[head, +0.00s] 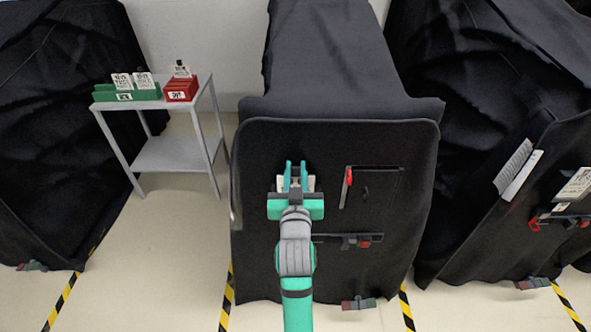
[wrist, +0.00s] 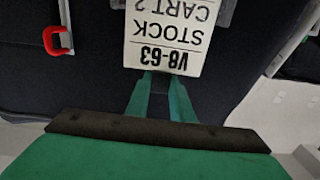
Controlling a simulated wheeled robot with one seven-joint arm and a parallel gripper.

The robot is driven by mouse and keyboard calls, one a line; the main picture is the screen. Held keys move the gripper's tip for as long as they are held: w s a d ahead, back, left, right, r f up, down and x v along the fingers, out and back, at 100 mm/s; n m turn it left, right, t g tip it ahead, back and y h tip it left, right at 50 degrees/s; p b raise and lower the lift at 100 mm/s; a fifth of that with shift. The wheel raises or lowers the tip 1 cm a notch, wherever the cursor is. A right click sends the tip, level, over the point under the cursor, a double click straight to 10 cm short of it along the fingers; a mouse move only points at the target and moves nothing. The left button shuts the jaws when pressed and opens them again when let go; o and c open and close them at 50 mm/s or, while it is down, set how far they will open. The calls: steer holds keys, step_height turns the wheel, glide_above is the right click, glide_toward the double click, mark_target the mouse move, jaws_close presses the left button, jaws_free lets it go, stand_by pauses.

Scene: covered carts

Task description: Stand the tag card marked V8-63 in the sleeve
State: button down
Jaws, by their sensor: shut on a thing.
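My gripper (head: 295,168) is in front of the middle cart's black cover. In the wrist view its green fingers (wrist: 161,88) are shut on the edge of a white tag card (wrist: 165,40). The card reads V8-63, STOCK, CART 2, upside down in that view. In the head view only slivers of the card (head: 311,184) show beside the fingers. Dark grey pieces, perhaps the sleeve's sides (wrist: 227,12), show at both sides of the card at the top of the wrist view. I cannot tell whether the card is inside them or in front of them.
A red handle (head: 349,177) on a dark frame sits right of my gripper. A dark bar with a red part (head: 364,243) is below. A grey side table (head: 170,155) at left holds a green rack (head: 105,95) and red box (head: 181,93) with cards. Covered carts stand both sides.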

steer(key=shift+f, duration=0.7)
steer(key=c, duration=1.5)
jaws_free()
steer(key=shift+o, duration=0.2)
steer(key=s, duration=1.1)
steer(key=shift+w+d, duration=0.1)
